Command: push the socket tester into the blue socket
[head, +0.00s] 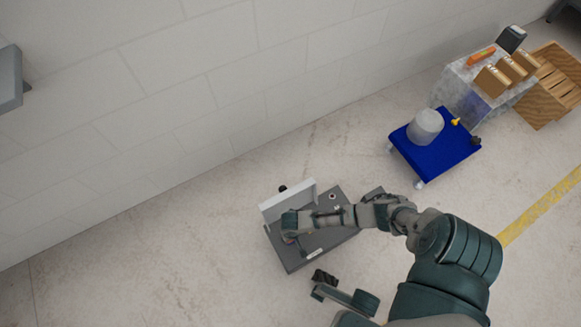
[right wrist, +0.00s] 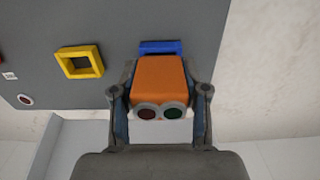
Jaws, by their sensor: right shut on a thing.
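The socket tester (right wrist: 159,78) is an orange block with a dark red and a green round light on its near end. My right gripper (right wrist: 160,104) is shut on it, with one finger on each side. The blue socket (right wrist: 160,46) shows as a blue strip just beyond the tester, on a grey panel (right wrist: 120,22). The tester hides most of the socket, and I cannot tell whether the two touch. In the head view my right gripper (head: 290,238) is over the grey panel box (head: 290,262), and the tester is too small to make out.
In the head view, a blue cart (head: 442,156) with a grey cylinder (head: 425,126) stands farther right. The floor left of the panel is clear.

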